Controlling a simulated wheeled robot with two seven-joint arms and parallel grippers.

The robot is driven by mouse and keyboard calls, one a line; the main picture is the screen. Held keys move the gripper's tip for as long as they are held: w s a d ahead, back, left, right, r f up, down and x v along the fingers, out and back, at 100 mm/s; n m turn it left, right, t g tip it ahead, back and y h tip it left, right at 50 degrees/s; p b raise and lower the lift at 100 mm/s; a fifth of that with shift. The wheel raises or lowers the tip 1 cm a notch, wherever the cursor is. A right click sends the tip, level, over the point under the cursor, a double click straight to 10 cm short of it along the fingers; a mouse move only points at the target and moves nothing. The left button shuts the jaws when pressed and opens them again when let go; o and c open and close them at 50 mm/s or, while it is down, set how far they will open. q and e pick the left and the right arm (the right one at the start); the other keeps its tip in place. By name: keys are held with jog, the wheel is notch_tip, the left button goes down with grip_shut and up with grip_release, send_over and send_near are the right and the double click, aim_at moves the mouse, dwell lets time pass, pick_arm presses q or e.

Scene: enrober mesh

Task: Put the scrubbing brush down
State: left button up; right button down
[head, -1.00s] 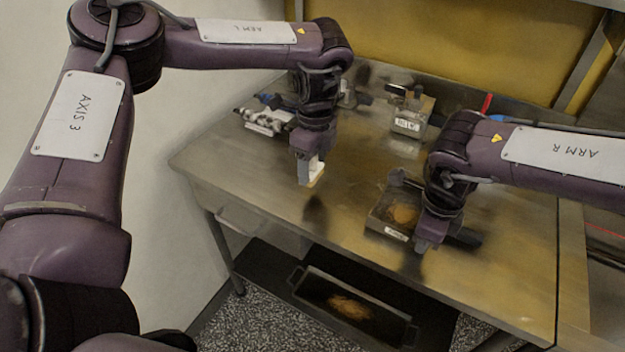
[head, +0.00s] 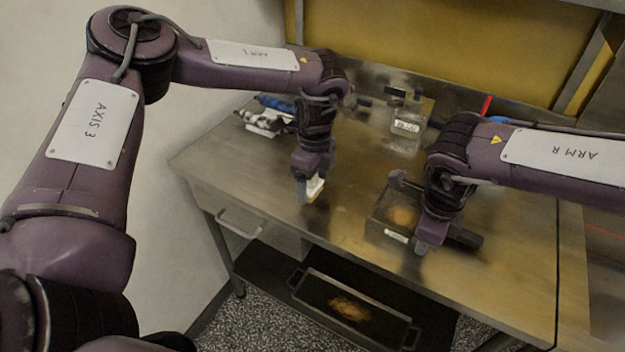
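A small pale block with a cream underside, apparently the scrubbing brush (head: 316,187), is at the fingertips of my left gripper (head: 307,190). The gripper appears shut on it; one finger shows at its left side and the other is hidden. The brush is low over the steel table (head: 270,190), near its front left part; I cannot tell whether it touches. My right gripper (head: 422,246) points down at the front of a shallow tray (head: 378,222) with brown crumbs. Its fingers are too small and dark to judge.
A blue-handled item (head: 274,103) and a black-and-white bundle (head: 266,124) lie at the back left. A labelled clear container (head: 407,130) stands at the back. A crumb pan (head: 340,279) sits on the lower shelf.

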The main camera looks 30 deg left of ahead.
pick_arm(q)
jog(key=shift+r, duration=0.1)
jog(key=r, duration=1.2)
jog(key=shift+w+d, duration=0.1)
jog(key=shift+w, duration=0.3)
jog(key=shift+r+m, duration=0.1)
jog(key=shift+m, duration=0.2)
jog(key=c, duration=0.4)
jog(key=shift+s+r+m, duration=0.15)
jog(key=shift+s+m, duration=0.05)
jog(key=shift+m, duration=0.4)
jog(key=shift+c, duration=1.1)
jog(key=f+m, duration=0.1)
jog(key=m, duration=0.1)
jog(key=f+m+t, duration=0.1)
jog(key=f+m, duration=0.1)
jog(key=s+f+m+y, duration=0.1)
jog(key=f+m, duration=0.1)
jog(key=m, duration=0.1)
jog(key=shift+a+t, duration=0.2)
jog(key=shift+t, duration=0.2)
jog(key=shift+w+f, duration=0.15)
jog(key=shift+f, duration=1.2)
jog(key=shift+w+f, duration=0.1)
jog(key=shift+f, duration=1.25)
